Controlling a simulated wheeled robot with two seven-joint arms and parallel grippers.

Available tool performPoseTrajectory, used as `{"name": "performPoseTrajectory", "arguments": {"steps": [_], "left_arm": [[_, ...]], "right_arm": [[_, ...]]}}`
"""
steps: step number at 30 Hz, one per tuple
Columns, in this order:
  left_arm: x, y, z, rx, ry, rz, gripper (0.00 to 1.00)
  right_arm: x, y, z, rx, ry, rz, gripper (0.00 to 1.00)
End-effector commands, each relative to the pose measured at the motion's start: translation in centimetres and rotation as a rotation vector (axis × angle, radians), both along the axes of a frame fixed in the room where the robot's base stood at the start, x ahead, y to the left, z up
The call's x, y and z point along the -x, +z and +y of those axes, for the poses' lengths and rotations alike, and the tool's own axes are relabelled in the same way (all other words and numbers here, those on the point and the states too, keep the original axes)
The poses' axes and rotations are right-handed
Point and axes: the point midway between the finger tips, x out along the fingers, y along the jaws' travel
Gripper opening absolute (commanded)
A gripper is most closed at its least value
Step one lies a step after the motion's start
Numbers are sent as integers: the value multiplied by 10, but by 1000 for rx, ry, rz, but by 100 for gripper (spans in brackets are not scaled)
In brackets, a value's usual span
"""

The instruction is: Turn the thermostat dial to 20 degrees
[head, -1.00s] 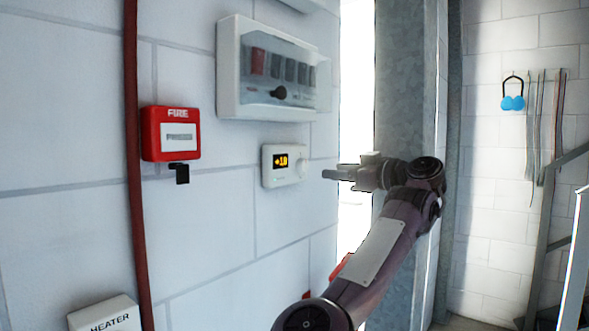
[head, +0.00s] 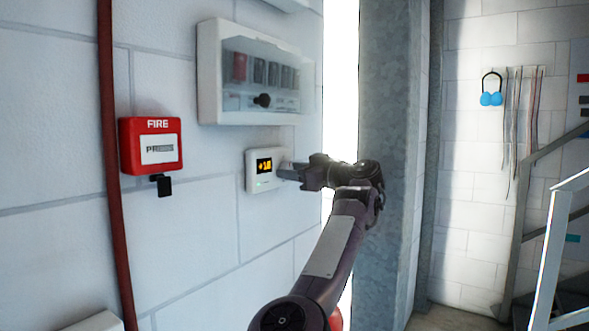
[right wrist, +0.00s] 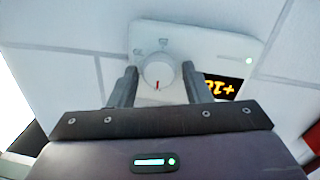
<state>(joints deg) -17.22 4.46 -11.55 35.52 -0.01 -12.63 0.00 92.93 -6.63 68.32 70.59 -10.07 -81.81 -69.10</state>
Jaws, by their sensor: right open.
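The thermostat (head: 252,180) is a small white box on the wall with a lit yellow display; its digits are too small to read surely. It also shows in the right wrist view (right wrist: 190,42), with the display upside down. Its round white dial (right wrist: 158,72) has a red mark and sits between my right gripper's fingers. In the head view the dial is mostly hidden by the fingers. My right gripper (head: 284,172) is open at the thermostat's right side, its fingers (right wrist: 156,86) on either side of the dial. I cannot tell whether they touch it. My left gripper is out of view.
A clear-covered breaker box (head: 210,75) hangs just above the thermostat. A red fire call point (head: 150,146) and a red pipe (head: 108,170) are to the left. A grey column (head: 385,110) stands right of the wall, behind my right arm.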

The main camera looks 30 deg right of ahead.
Motion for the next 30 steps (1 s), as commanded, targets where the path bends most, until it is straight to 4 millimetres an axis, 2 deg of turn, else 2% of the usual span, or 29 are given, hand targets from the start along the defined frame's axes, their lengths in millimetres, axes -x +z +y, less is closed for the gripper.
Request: {"name": "performPoseTrajectory", "arguments": {"steps": [3,9,11,20,30], "left_arm": [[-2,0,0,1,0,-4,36],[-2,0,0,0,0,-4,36],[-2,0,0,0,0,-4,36],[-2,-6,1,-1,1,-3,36],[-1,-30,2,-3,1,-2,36]], "right_arm": [[0,0,0,0,0,0,44],[0,0,0,0,0,0,18],[0,0,0,0,0,0,12],[1,-1,0,-38,0,15,12],[1,-2,-1,-249,-1,102,12]]}}
